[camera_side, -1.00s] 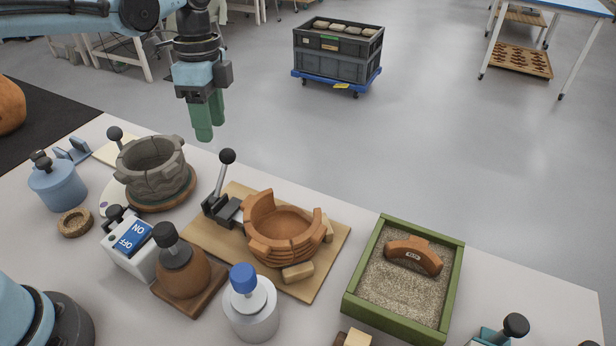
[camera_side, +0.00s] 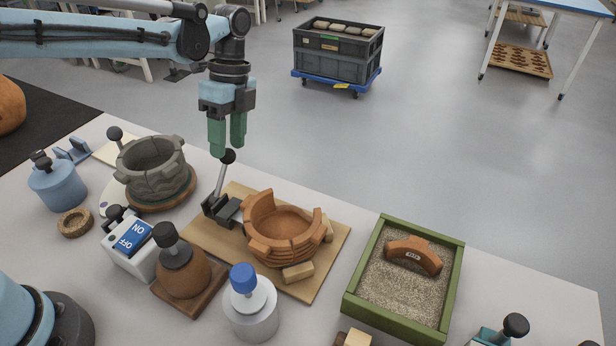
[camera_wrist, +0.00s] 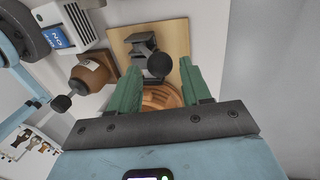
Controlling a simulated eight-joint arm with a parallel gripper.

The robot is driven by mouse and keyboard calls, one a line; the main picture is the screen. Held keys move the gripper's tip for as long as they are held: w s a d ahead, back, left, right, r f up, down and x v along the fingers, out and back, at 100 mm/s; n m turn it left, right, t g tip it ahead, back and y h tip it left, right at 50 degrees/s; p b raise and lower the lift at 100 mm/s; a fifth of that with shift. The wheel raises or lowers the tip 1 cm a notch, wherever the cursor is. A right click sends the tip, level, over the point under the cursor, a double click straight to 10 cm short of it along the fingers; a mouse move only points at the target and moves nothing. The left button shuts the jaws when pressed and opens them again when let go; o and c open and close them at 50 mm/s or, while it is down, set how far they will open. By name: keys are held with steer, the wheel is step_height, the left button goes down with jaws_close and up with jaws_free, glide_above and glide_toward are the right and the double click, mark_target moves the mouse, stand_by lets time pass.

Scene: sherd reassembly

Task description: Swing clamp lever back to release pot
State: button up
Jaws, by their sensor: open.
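The terracotta pot (camera_side: 285,238), with a gap in its rim, sits on a wooden board (camera_side: 320,275). The clamp (camera_side: 222,208) is at the pot's left, and its lever (camera_side: 221,180) stands nearly upright with a black ball knob (camera_side: 228,156) on top. My gripper (camera_side: 228,150) has green fingers, is open and empty, and is at the knob in the side view; contact cannot be told. In the wrist view the knob (camera_wrist: 159,65) shows ahead of and between the open fingers (camera_wrist: 165,85), with part of the pot (camera_wrist: 160,97) below it.
A grey pot (camera_side: 152,170) on a round stand is at the left. A switch box (camera_side: 130,243), a brown jar (camera_side: 182,270) and a blue-capped bottle (camera_side: 250,305) stand in front. A green sand tray (camera_side: 405,285) holding a sherd (camera_side: 414,254) is at the right.

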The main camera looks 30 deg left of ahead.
mark_target(227, 149)
steer(key=shift+x, duration=1.75)
steer(key=shift+s+r+t, duration=0.4)
steer(key=shift+s, duration=0.35)
steer(key=shift+s+r+t, duration=0.4)
steer(key=shift+s+r, duration=0.05)
steer(key=shift+s, duration=0.3)
steer(key=shift+s+r+t, duration=0.1)
steer(key=shift+s+t, duration=0.3)
steer(key=shift+s, duration=0.35)
steer(key=shift+s+r+t, duration=0.15)
steer(key=shift+s+t, duration=0.25)
steer(key=shift+s, duration=0.35)
steer(key=shift+s+f+t, duration=0.4)
steer(key=shift+s+t, duration=0.15)
steer(key=shift+s, duration=0.45)
steer(key=shift+s+f+t, duration=0.45)
steer(key=shift+s+t, duration=0.15)
steer(key=shift+s, duration=0.45)
steer(key=shift+s+f+t, duration=0.4)
steer(key=shift+s+t, duration=0.15)
steer(key=shift+s, duration=0.55)
steer(key=shift+v, duration=2.65)
